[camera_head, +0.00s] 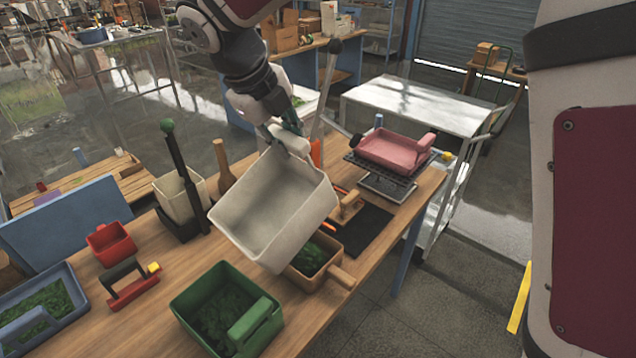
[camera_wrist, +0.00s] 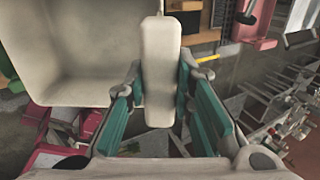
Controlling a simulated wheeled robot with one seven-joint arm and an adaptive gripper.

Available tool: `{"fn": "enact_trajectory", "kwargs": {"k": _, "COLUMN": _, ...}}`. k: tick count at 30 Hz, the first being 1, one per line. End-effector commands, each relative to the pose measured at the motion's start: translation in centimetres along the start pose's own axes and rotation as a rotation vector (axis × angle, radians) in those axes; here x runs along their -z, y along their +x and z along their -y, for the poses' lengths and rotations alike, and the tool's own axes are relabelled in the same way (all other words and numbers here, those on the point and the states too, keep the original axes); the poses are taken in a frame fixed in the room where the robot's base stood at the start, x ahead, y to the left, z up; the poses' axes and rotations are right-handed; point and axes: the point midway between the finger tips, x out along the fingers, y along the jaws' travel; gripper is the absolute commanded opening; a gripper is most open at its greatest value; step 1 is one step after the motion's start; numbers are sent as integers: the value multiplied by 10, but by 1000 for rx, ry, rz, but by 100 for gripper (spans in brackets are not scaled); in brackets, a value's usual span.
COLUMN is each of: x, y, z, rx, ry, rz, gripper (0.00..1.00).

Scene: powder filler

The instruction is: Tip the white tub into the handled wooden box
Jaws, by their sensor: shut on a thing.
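The white tub (camera_head: 272,205) is in the air, steeply tilted, with its open side facing my head camera. Its inside looks empty. Its lowest corner is over or beside the left edge of the handled wooden box (camera_head: 303,284); I cannot tell if they touch. The wooden box stands on the table with green shredded stuff in it, and the tub hides part of it. My gripper (camera_head: 290,138) is shut on the tub's handle at its upper side. In the wrist view the teal fingers (camera_wrist: 160,88) flank the pale handle, with the tub (camera_wrist: 65,55) at upper left.
A green box (camera_head: 190,300) with green stuff stands close in front on the wooden table (camera_head: 165,275). A red box (camera_head: 112,245), a red-handled tool (camera_head: 133,288) and a blue-grey tray (camera_head: 72,283) are left. A pink tray (camera_head: 393,150) sits on a scale at the far right.

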Motion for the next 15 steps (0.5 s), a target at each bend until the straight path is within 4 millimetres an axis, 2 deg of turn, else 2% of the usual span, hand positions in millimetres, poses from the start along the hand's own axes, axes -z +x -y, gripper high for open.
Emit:
{"fn": "enact_trajectory", "kwargs": {"k": 4, "x": -3, "y": 4, "z": 3, "rx": -44, "ry": 2, "rz": -3, "gripper": 0}}
{"fn": "enact_trajectory", "kwargs": {"k": 15, "x": 2, "y": -4, "z": -1, "rx": -148, "ry": -8, "rz": -11, "gripper": 0}}
